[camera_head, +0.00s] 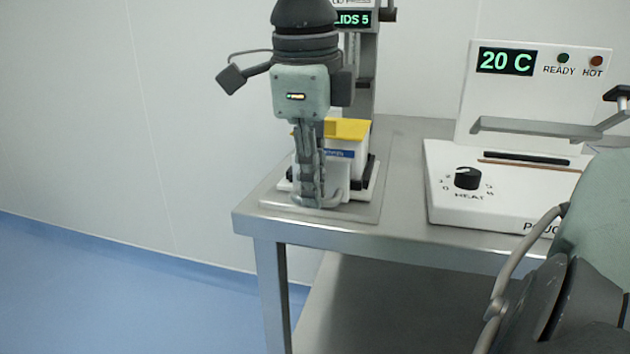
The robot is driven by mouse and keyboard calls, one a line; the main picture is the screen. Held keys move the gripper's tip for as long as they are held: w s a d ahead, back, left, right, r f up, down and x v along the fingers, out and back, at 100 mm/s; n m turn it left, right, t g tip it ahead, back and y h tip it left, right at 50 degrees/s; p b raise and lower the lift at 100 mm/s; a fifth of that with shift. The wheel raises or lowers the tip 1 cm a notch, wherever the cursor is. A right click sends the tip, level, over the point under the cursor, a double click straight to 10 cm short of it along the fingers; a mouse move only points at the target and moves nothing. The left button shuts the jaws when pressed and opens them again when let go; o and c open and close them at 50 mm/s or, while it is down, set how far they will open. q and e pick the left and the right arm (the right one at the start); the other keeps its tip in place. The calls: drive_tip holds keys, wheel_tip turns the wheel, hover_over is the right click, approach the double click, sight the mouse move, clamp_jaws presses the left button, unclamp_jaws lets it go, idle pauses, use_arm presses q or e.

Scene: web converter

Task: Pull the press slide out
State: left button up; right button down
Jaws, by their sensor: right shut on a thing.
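The press stands at the left end of the metal table, with a green "LIDS 5" display (354,19) at its top, partly hidden by my arm. Its slide (367,192) is low on the press, over a grey base plate (366,212). A white tub with a yellow top (347,129) sits on the slide. My right gripper (308,198) points down in front of the tub and is shut on the grey slide handle (334,199) at the slide's front. The fingers hide part of the handle and tub. My left gripper is out of view.
A white heating unit (480,205) with a "20 C" display (506,61) and a knob stands to the right on the table (400,180). The table's front edge lies close before the press. My own arm fills the lower right corner.

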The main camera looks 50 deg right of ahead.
drive_tip(key=c, duration=1.9)
unclamp_jaws()
drive_tip(key=shift+s+a, duration=0.1)
drive_tip(key=shift+a, duration=0.15)
drive_tip(key=shift+r, duration=0.2)
drive_tip(key=r, duration=0.3)
drive_tip(key=a+r, duration=0.1)
drive_tip(key=r, duration=0.3)
drive_tip(key=s+r, duration=0.1)
drive_tip(key=r, duration=0.3)
drive_tip(key=shift+a+r, duration=0.25)
drive_tip(key=shift+a, duration=0.1)
